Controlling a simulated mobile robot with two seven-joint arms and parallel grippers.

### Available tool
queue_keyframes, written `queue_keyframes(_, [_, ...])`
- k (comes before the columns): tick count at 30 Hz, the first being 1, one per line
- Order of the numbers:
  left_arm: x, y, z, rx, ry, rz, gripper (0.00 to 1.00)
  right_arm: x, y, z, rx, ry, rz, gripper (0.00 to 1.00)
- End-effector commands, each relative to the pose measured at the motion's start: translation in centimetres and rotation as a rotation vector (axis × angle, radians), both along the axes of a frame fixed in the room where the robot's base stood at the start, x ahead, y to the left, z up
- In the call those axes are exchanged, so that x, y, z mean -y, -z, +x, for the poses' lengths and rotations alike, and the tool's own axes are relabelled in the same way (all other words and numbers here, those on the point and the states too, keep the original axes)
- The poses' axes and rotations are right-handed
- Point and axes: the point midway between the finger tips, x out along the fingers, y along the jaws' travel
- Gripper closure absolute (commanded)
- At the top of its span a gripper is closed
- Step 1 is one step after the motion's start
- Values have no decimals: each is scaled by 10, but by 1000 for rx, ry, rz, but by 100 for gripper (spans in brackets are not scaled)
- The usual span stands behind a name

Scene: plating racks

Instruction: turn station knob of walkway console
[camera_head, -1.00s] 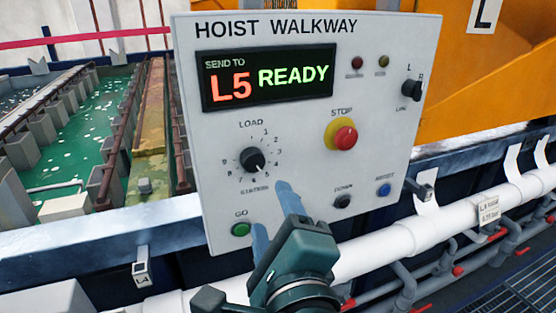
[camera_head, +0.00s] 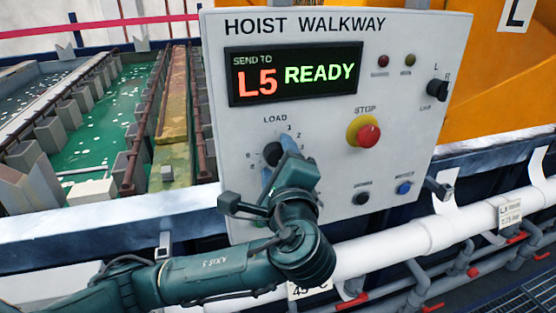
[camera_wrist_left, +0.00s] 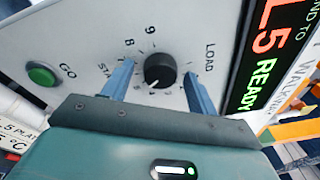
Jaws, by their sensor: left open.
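The walkway console (camera_head: 300,120) is a pale panel labelled HOIST WALKWAY, and its display (camera_head: 293,74) reads "SEND TO L5 READY". The black station knob (camera_head: 271,153) sits on its lower left inside a numbered dial, partly hidden by my gripper. In the left wrist view the whole knob (camera_wrist_left: 160,69) shows, with a white mark on its lower left side. My left gripper (camera_head: 278,160) is open at the panel. Its blue fingers (camera_wrist_left: 159,76) stand on either side of the knob, with gaps visible. Contact with the panel cannot be told.
The red STOP button (camera_head: 368,136) is right of the knob, with a black button (camera_head: 361,198) and a blue button (camera_head: 404,188) below. The green GO button (camera_wrist_left: 41,74) shows in the wrist view. A white pipe (camera_head: 430,236) runs below the console.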

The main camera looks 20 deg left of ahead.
Motion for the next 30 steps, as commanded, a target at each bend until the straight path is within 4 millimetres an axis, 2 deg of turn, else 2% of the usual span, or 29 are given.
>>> queue_keyframes(5, [0, 0, 0, 1, 0, 0, 43, 0, 0, 0, 1, -1, 0, 100])
queue_keyframes(21, [0, 0, 0, 1, 0, 0, 86, 0, -1, 0, 2, 0, 1, 100])
queue_keyframes(30, [1, 2, -1, 31, 2, -45, 86, 0, 3, 0, 3, 2, 3, 100])
